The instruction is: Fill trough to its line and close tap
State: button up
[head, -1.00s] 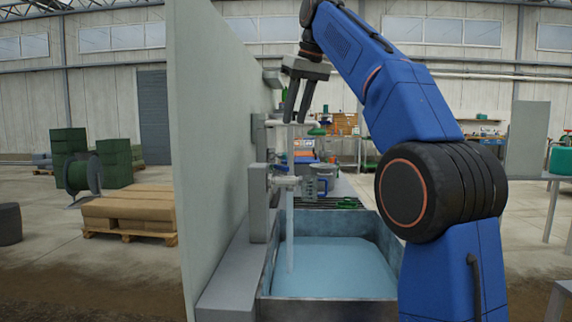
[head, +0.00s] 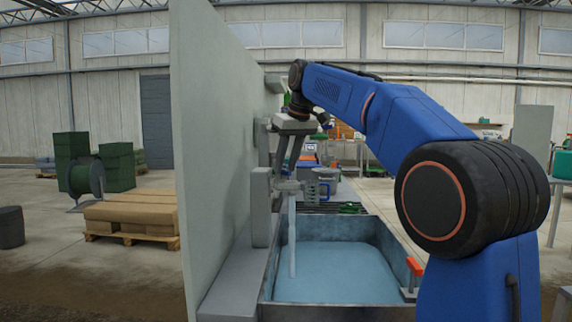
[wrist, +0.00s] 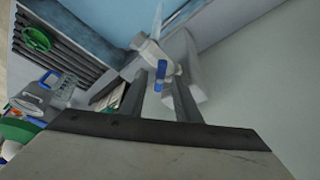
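The trough (head: 281,300) is a grey metal basin holding pale blue water (head: 335,272); I cannot make out its fill line. The tap (head: 290,185) sticks out from the wall panel, and a stream of water (head: 292,240) runs from it into the trough. In the wrist view the tap (wrist: 150,50) shows a blue handle (wrist: 161,70). My gripper (head: 285,176) points down just above the tap. In the wrist view its fingers (wrist: 160,88) are apart, with the blue handle just beyond the gap between the tips. I see no contact.
A tall grey panel (head: 215,150) stands close to the left of the tap. An orange-handled fitting (head: 413,267) sits at the trough's right rim.

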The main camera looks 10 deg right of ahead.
jog(key=shift+f, duration=0.15)
jog(key=shift+c, duration=0.3)
grip_shut()
jog(key=shift+a+m, duration=0.1)
jog(key=shift+m, duration=0.3)
jog(key=m+h, duration=0.1)
jog(key=m, duration=0.2)
jog(key=shift+a+m+h, duration=0.25)
jog(key=shift+m+h, duration=0.05)
jog(key=shift+h, duration=0.1)
jog(key=shift+a+m+h, duration=0.1)
jog(key=shift+m+h, duration=0.6)
jog(key=shift+m, duration=1.2)
